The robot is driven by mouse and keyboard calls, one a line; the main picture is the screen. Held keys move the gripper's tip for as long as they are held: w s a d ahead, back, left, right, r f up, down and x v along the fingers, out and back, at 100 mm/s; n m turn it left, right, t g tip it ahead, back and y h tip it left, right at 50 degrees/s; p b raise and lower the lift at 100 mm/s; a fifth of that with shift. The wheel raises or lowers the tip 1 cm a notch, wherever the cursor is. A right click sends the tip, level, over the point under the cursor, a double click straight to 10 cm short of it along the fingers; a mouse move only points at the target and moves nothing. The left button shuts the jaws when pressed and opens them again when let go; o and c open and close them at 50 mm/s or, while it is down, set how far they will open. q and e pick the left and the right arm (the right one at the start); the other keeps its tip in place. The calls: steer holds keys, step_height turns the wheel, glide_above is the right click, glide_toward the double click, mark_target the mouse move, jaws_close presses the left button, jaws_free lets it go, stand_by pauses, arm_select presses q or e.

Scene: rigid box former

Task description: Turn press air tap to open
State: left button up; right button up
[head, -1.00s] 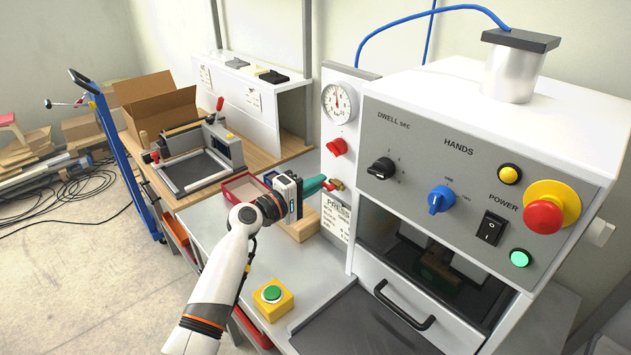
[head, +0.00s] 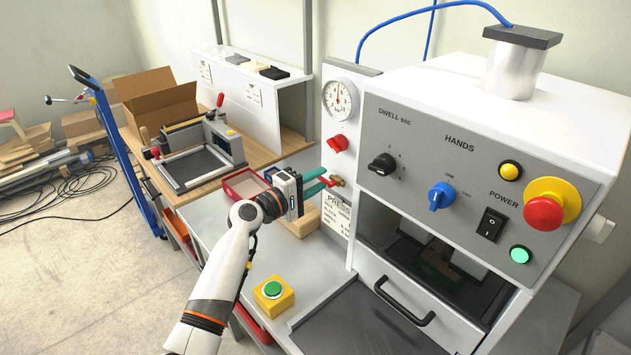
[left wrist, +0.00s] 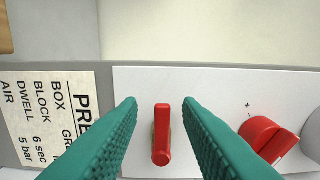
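The press air tap is a small brass fitting with a red lever (head: 338,181) on the white side panel of the press, below the gauge. In the left wrist view its red lever (left wrist: 161,135) stands between the two fingertips, with a gap on both sides. My left gripper (head: 326,182) reaches in from the left with its green fingers open at the tap. It also fills the lower part of the left wrist view (left wrist: 160,105). The tap's body is mostly hidden behind the lever. My right gripper is not in view.
A red regulator knob (head: 338,143) sits close above the tap; it also shows beside the finger in the wrist view (left wrist: 268,137). The pressure gauge (head: 340,100) is higher up. A printed label (head: 336,213) lies below. A wooden block (head: 301,222) stands under the gripper.

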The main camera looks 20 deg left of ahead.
arm_select(q)
steer(key=b+v, duration=0.3)
steer(key=v, duration=0.9)
